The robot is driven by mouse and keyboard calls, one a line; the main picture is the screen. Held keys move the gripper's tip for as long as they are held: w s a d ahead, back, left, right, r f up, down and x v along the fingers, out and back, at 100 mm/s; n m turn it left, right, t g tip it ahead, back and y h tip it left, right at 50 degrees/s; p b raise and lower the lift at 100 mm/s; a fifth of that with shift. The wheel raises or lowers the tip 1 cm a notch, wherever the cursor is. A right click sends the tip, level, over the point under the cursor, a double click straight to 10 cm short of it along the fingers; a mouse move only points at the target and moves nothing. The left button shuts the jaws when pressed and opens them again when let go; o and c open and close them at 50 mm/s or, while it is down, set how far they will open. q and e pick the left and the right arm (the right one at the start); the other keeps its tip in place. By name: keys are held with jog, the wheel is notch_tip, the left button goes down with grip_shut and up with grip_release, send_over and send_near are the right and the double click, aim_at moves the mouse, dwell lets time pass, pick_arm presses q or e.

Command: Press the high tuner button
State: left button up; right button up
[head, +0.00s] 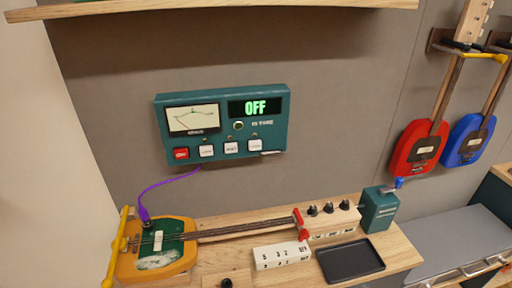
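The teal tuner (222,141) is on the grey wall above the shelf. It has a needle meter (193,118) at its upper left. The lettering on the buttons is too small to read, so I cannot tell which one is the high button. Neither of my grippers shows in the head view.
A yellow and green guitar (160,250) lies on the wooden shelf, joined to the tuner by a purple cable (166,184). A knobbed wooden box (333,221), white block (281,255) and black tray (349,261) are nearby. Red (419,146) and blue (469,141) guitars hang right.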

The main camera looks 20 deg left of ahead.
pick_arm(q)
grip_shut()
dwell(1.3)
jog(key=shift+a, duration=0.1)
